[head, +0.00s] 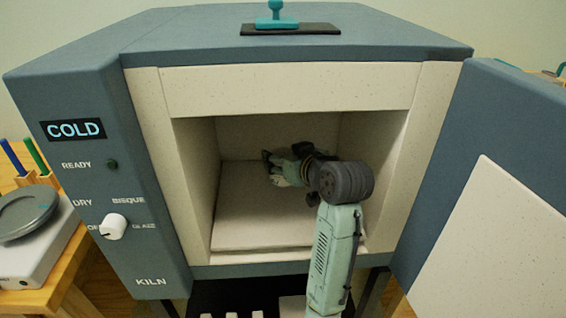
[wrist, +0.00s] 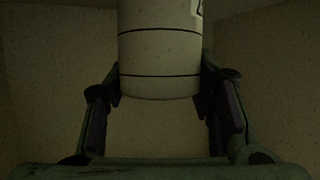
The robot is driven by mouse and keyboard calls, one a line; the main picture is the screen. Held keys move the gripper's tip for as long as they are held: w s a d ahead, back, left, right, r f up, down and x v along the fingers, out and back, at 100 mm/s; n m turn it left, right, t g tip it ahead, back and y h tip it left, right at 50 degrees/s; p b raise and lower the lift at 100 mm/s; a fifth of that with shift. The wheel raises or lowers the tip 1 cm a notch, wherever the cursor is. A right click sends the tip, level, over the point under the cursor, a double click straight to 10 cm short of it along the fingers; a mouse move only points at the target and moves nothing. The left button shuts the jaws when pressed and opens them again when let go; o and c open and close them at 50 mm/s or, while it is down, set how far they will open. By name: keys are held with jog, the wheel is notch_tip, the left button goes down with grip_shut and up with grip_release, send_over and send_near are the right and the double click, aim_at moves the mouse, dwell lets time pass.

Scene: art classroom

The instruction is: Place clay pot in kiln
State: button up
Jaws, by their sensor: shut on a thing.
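The kiln (head: 290,90) stands open in the head view, its pale chamber facing me and its floor slab (head: 255,222) bare at the front. My arm reaches into the chamber, and my gripper (head: 270,166) is well inside, toward the back. In the wrist view, my gripper is shut on the clay pot (wrist: 158,64), a pale cylinder with thin dark bands and a dark mark near the top right. One finger presses on each side, near its lower end. In the head view my gripper and arm mostly hide the pot. I cannot tell whether it touches the floor slab.
The kiln door (head: 455,165) is swung open at the right. The control panel at left has a display (head: 73,130) reading COLD and a white knob (head: 113,227). A teal-handled tool (head: 277,14) is on the kiln top. A wooden table (head: 60,265) stands at left.

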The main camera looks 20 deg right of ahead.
jog(key=shift+w+f+p, duration=0.2)
jog(key=shift+f+p, duration=0.1)
jog(key=shift+f, duration=0.85)
jog(key=shift+f, duration=0.1)
jog(key=shift+f, duration=0.15)
jog(key=o, duration=1.2)
jog(key=shift+r, duration=0.25)
jog(key=b+v, duration=0.1)
jog(key=v, duration=1.1)
jog(key=shift+d+r, duration=0.1)
